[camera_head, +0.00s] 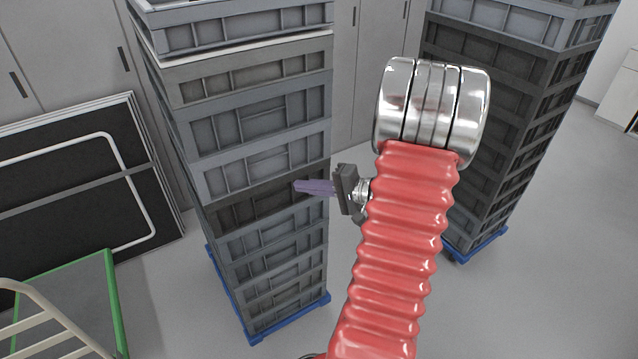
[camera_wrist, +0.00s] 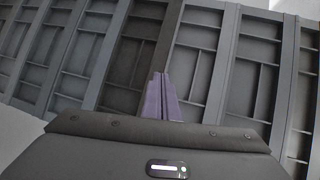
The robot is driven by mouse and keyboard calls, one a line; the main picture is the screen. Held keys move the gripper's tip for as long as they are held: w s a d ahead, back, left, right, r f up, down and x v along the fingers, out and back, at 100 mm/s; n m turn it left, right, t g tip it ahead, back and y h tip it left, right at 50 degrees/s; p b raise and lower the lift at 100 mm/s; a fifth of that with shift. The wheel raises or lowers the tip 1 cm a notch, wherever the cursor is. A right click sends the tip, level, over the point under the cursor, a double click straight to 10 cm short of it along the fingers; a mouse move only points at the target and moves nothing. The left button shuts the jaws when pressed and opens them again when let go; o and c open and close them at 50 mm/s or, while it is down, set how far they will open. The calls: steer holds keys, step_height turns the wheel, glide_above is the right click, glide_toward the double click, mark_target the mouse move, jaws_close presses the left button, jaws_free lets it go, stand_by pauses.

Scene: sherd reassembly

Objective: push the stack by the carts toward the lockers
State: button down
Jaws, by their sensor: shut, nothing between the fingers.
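A tall stack of grey crates (camera_head: 262,165) stands upright on a blue wheeled base (camera_head: 287,318) left of centre in the head view. It fills most of the wrist view (camera_wrist: 205,50). My gripper (camera_head: 298,186) has purple fingers, shut and empty. They point left at a dark crate in the stack's middle; in the wrist view the fingertips (camera_wrist: 160,76) lie over that dark crate. I cannot tell whether they touch it. Grey lockers (camera_head: 62,50) stand behind the stack. A green-edged cart (camera_head: 112,290) and a cream tubular frame (camera_head: 50,310) are at the lower left.
A second tall crate stack (camera_head: 490,110) on a blue base (camera_head: 478,246) stands to the right. Dark folded panels (camera_head: 75,185) lean on the lockers at left. Grey floor (camera_head: 560,230) is open at the right, and a light cabinet (camera_head: 622,90) is at the far right.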

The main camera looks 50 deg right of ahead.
steer(key=shift+m+t+h, duration=0.5)
steer(key=shift+m+h, duration=0.1)
steer(key=shift+h, duration=0.1)
steer(key=d, duration=0.1)
steer(key=s+d, duration=0.1)
steer(key=d+f, duration=0.1)
steer(key=shift+s+d, duration=0.15)
steer(key=shift+d, duration=0.2)
steer(key=shift+a, duration=0.1)
steer(key=w+a, duration=0.4)
steer(key=a, duration=0.3)
steer(key=shift+w, duration=0.35)
steer(key=shift+w+d, duration=0.1)
steer(key=shift+w+d, duration=2.1)
steer(key=shift+w, duration=5.15)
steer(key=shift+w+d, duration=2.1)
steer(key=shift+w, duration=5.1)
steer(key=s+d, duration=0.3)
steer(key=s, duration=0.4)
steer(key=shift+s, duration=0.15)
